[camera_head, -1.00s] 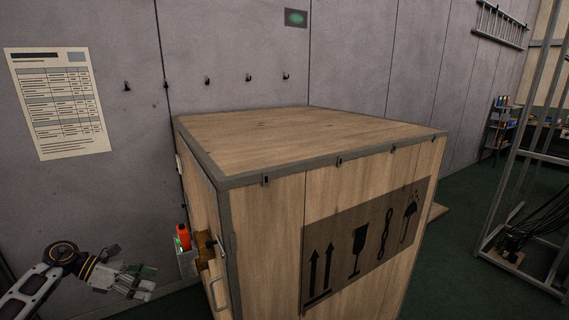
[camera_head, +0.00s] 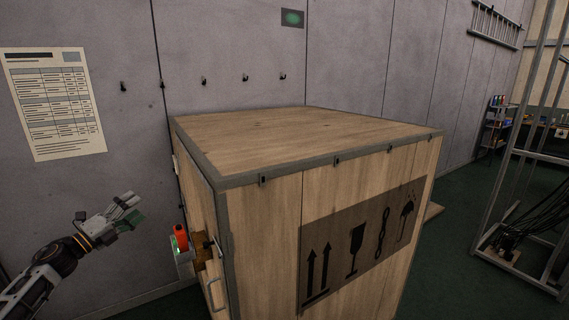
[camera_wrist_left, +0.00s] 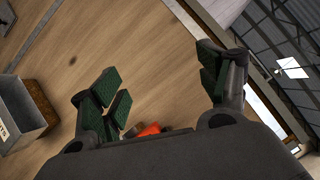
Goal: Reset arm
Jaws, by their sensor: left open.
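My left gripper (camera_head: 126,212) is at the lower left in the head view, raised in front of the grey wall and left of the wooden crate. In the left wrist view its green-padded fingers (camera_wrist_left: 165,85) are spread apart with nothing between them. The crate's wooden side fills much of that view behind the fingers. My right gripper is not in view.
A large wooden crate (camera_head: 300,140) stands in the middle. Its left side carries a small box with a red-orange item (camera_head: 180,237) and a handle (camera_head: 215,292). A paper sheet (camera_head: 55,103) and several hooks are on the wall. A metal frame (camera_head: 520,190) stands at right.

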